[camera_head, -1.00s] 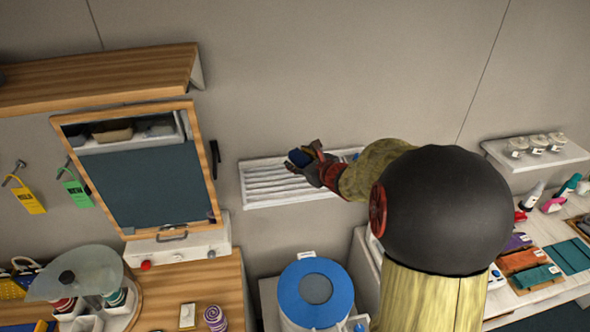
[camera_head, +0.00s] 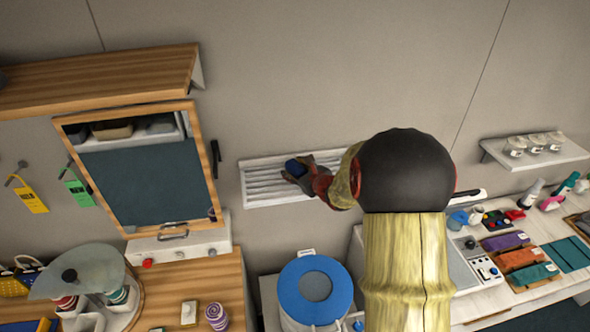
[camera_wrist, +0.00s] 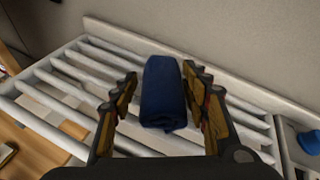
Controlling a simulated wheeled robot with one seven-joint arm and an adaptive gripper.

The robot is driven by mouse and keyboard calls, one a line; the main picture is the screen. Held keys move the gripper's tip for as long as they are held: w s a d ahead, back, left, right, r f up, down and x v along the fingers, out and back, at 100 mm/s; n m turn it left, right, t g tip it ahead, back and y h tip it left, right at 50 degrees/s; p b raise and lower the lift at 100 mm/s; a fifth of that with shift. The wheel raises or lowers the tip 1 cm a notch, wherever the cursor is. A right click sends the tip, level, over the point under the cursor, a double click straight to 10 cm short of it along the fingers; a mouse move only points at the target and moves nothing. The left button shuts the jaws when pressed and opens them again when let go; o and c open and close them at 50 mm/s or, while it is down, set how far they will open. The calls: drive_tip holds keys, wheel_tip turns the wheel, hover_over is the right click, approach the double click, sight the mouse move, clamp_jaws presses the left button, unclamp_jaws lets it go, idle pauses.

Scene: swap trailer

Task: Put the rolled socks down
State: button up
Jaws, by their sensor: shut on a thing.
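The rolled socks are a dark navy roll (camera_wrist: 162,95), upright in the wrist view between the fingers of my gripper (camera_wrist: 160,76). My gripper is shut on them, though a narrow gap seems to show beside the left finger. In the head view the socks (camera_head: 296,168) and my gripper (camera_head: 306,180) are in front of the white slatted rack (camera_head: 262,187) on the wall. The rack's slats (camera_wrist: 70,88) lie just behind and below the socks in the wrist view. I cannot tell whether the socks touch them.
The rack's left part is bare. A wood-framed cabinet (camera_head: 140,190) stands to the left, with a wooden shelf (camera_head: 90,82) above it. A blue-lidded round bin (camera_head: 290,293) is below the rack. A counter with coloured pouches (camera_head: 520,258) is at the right.

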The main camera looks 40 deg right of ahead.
drive_tip(key=o, duration=1)
drive_tip(key=shift+s+r, duration=0.15)
drive_tip(key=shift+r, duration=0.05)
drive_tip(key=b+v, duration=0.1)
drive_tip(key=v, duration=1.1)
drive_tip(key=s+a+r+n+g+y, duration=0.2)
drive_tip(key=a+r+n+y, duration=0.15)
drive_tip(key=a+n, duration=0.7)
drive_tip(key=s+a+r+n+g+y, duration=0.15)
drive_tip(key=a+n+y, duration=0.35)
drive_tip(key=a, duration=1)
drive_tip(key=s+a+n+g+h, duration=0.2)
drive_tip(key=s+a+n+g, duration=0.3)
drive_tip(key=s+n, duration=0.55)
drive_tip(key=s+d+r+n+h, duration=0.2)
drive_tip(key=s+n+h, duration=0.2)
drive_tip(key=s+n, duration=0.2)
drive_tip(key=n, duration=0.2)
drive_tip(key=shift+d+n+t, duration=0.35)
drive_tip(key=shift+d+n, duration=0.05)
